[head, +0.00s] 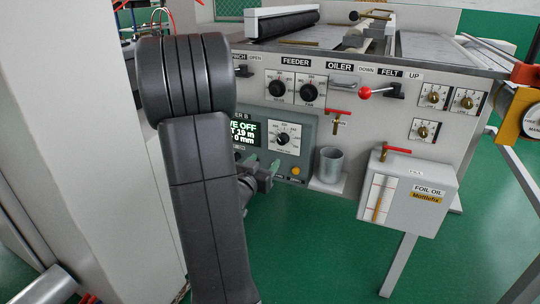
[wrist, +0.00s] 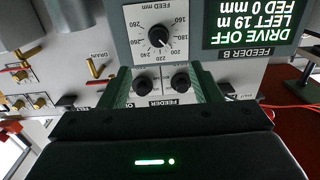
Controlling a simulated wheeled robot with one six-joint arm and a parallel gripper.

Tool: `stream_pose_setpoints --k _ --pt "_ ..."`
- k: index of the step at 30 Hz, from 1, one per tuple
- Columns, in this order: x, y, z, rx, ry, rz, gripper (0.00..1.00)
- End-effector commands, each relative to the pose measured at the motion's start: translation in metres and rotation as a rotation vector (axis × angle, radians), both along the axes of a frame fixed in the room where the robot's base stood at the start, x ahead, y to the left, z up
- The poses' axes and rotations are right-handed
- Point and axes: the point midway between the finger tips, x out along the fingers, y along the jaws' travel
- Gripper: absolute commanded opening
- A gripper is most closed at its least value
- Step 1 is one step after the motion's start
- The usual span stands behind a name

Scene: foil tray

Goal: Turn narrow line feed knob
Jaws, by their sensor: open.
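A black dial knob (wrist: 160,37) marked FEED mm sits on the grey FEEDER B box, seen upside down in the wrist view. Its white mark points down-right, near 200 or just past it. In the head view this knob (head: 283,138) is on the box front. Two plain black knobs also show under the FEEDER label, a left one (head: 277,88) and a right one (head: 309,92); their small labels are unreadable. My gripper (wrist: 158,66) is open and empty, its fingers reaching toward the panel. In the head view my gripper (head: 264,168) is in front of the box's lower part.
The FEEDER B screen (head: 241,130) reads DRIVE OFF, LEFT 19 m, FED 0 mm in the wrist view. My arm hides the box's left part.

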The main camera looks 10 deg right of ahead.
Motion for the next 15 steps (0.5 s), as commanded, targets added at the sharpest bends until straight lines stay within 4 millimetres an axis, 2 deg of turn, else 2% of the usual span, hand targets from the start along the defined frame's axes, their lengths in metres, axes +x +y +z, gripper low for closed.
stream_pose_setpoints --k 1,8,15 --pt "0.001 -0.001 -0.006 -0.006 -0.006 -0.011 0.58" --pt "0.014 -0.012 -0.005 -0.011 -0.012 -0.025 0.58" --pt "0.056 -0.041 -0.005 -0.012 -0.012 -0.025 0.58"
